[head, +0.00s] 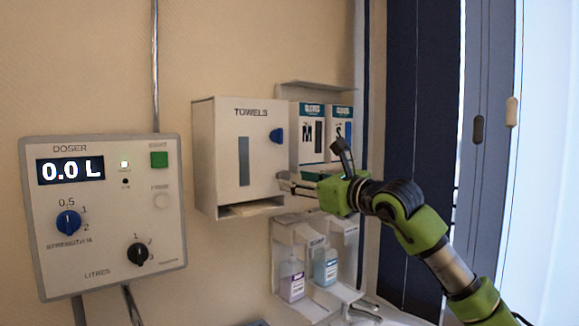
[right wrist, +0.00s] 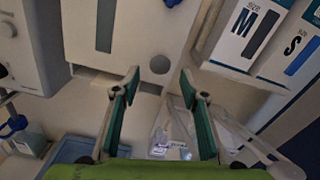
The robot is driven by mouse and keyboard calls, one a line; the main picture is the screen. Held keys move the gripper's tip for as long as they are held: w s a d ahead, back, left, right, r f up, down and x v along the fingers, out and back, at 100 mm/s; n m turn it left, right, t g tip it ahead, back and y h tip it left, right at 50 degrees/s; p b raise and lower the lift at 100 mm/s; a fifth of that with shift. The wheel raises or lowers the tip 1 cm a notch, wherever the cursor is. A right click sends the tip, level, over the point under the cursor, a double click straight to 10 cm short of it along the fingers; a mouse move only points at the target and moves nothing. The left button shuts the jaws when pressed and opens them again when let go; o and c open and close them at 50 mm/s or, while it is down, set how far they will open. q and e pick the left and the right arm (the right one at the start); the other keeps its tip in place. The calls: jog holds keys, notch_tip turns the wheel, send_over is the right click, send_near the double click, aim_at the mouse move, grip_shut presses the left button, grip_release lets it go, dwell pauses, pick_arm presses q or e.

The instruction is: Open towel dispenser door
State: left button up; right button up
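The white towel dispenser (head: 213,150), labelled TOWELS, hangs on the wall in the head view. Its front door looks shut. A blue knob (head: 277,135) sits on the door's right side; only its edge (right wrist: 172,2) shows at the top of the right wrist view. A grey round spot (right wrist: 160,64) is low on the dispenser front (right wrist: 135,35). My right gripper (head: 312,165) is open and empty, in front of the dispenser's lower right, below the knob. Its spread fingers (right wrist: 160,84) show in the right wrist view. My left gripper is not in view.
Glove boxes marked M (head: 307,112) and S (head: 341,115) stand right of the dispenser. Bottles (head: 291,279) (head: 326,267) sit in a rack below. A doser panel (head: 105,260) is on the wall at left. Dark vertical panels (head: 410,100) are at right.

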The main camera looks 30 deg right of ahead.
aim_at(287, 178)
jog(key=w, duration=0.1)
jog(key=w+p, duration=0.1)
jog(key=w, duration=0.1)
jog(key=shift+a+r, duration=0.15)
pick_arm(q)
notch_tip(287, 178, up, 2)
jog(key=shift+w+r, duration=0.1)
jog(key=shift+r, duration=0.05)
pick_arm(e)
jog(key=shift+w, duration=0.2)
grip_shut()
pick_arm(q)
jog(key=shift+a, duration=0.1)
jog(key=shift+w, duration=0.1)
